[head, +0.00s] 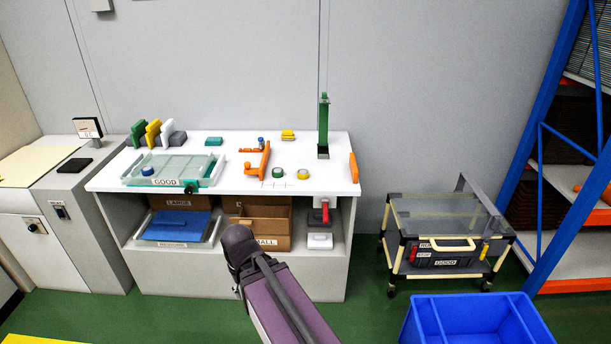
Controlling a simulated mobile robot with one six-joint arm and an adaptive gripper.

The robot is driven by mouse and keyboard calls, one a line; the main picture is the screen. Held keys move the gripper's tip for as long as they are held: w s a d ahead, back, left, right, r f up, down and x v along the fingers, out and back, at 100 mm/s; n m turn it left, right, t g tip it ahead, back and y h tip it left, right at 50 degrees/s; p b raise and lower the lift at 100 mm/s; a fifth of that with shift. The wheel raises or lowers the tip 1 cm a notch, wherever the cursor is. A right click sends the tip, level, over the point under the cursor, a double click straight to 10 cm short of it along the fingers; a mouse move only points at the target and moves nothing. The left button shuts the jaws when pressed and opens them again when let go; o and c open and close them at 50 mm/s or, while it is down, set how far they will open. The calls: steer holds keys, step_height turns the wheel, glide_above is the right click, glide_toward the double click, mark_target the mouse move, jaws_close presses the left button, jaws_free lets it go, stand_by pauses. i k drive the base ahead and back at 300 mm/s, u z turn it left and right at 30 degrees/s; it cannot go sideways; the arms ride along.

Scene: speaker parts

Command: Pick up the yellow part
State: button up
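Several yellow things are on the white workbench (222,178). A small yellow block or stack (288,135) lies near the back edge, right of the middle. A yellow and white roll-like part (303,174) lies further forward, to the right of a green and white one (278,172). A yellow upright piece (153,133) stands at the back left between a green and a white one. I cannot tell which of these is the yellow part. My arm reaches up from the bottom edge in front of the bench; my gripper cannot be made out.
A teal tray (207,178) labelled GOOD is on the bench's left, with an orange tool (264,160) mid-bench and a green post (323,125) at right. A cart (440,262), blue bin (470,322) and blue rack (562,150) stand right.

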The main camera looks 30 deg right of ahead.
mark_target(303, 174)
steer(key=z, duration=0.05)
steer(key=i, duration=0.95)
steer(key=u, duration=0.05)
